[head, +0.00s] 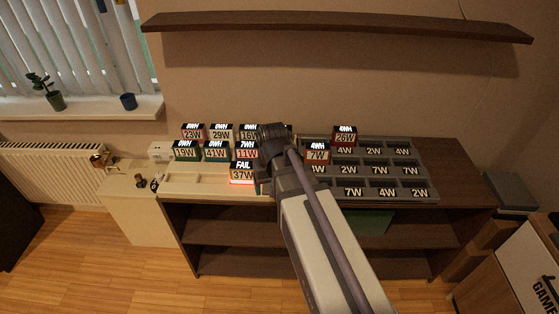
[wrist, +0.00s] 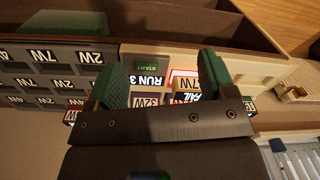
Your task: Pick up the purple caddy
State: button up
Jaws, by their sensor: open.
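My gripper (wrist: 163,50) is open, its two green fingers spread apart over the display in the wrist view. Between the fingers is a dark purplish caddy marked 32W (wrist: 146,98), partly covered by the gripper body. Beside it is the caddy marked FAIL and 37W (wrist: 186,86), which glows red along an edge. In the head view, this FAIL 37W caddy (head: 242,174) stands at the front of the light board, left of my arm. My arm hides the purplish caddy and the fingertips there.
Several numbered caddies, such as 41W (head: 215,151), stand on the left of the light board. A grey slotted tray (head: 383,170) on the right holds two red caddies, 7W (head: 317,153) and 26W (head: 345,136). A wall shelf (head: 335,25) hangs above. A START panel (wrist: 148,68) lies between the fingers.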

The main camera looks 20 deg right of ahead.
jog(key=w+d+f+m+y+b, duration=0.1)
jog(key=w+d+m, duration=0.5)
jog(key=w, duration=0.3)
jog(key=w+d+f+m+t+y+b, duration=0.1)
jog(key=w+d+f+m, duration=0.1)
jog(key=w+d+m, duration=0.4)
jog(key=w+d+f+m+y+b, duration=0.1)
jog(key=w+d+m, duration=0.5)
jog(key=w, duration=0.6)
jog(key=shift+w+d+f+m+t+y+b, duration=0.2)
jog(key=shift+d+f+b, duration=0.15)
jog(key=shift+d, duration=0.15)
jog(key=shift+w+d+f+m+t+y+b, duration=0.1)
jog(key=shift+d+f+t+b, duration=0.15)
jog(key=shift+d, duration=0.25)
jog(key=shift+s+a+m, duration=0.1)
jog(key=shift+a+m, duration=0.25)
jog(key=shift+m, duration=0.65)
jog(key=shift+s+m, duration=0.15)
jog(key=shift+m, duration=0.35)
jog(key=b+x, duration=0.5)
jog(key=x, duration=0.1)
jog(key=shift+d, duration=0.1)
